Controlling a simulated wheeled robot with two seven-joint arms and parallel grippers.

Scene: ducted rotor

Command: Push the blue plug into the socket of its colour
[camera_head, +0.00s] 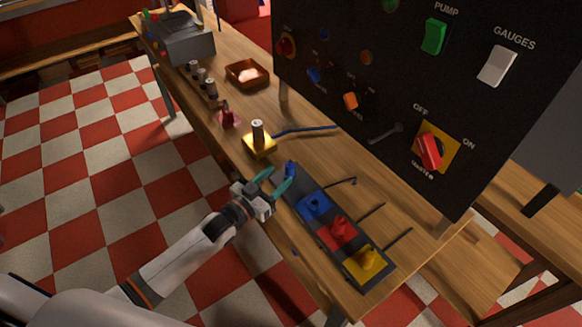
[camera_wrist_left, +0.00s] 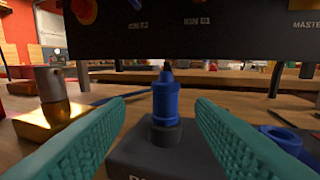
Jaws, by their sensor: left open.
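The blue plug (camera_head: 291,168) stands upright at the far end of a dark strip on the table. In the left wrist view the blue plug (camera_wrist_left: 165,102) rises from a dark collar on a dark block (camera_wrist_left: 150,158). My left gripper (camera_head: 276,183) is open, its teal fingers pointing towards the plug. In the left wrist view the plug shows between the fingers of the left gripper (camera_wrist_left: 160,115), a little beyond them, with gaps on both sides. The blue socket (camera_head: 313,206) is on the strip beside the plug, and part of it (camera_wrist_left: 283,140) shows at right in the wrist view. My right gripper is not in view.
Red (camera_head: 340,230) and yellow (camera_head: 367,259) pieces follow along the strip. A yellow block with a metal cylinder (camera_head: 258,139) stands beyond the plug. A large black control panel (camera_head: 400,110) overhangs the table's far side. Short dark cables lie beside the strip.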

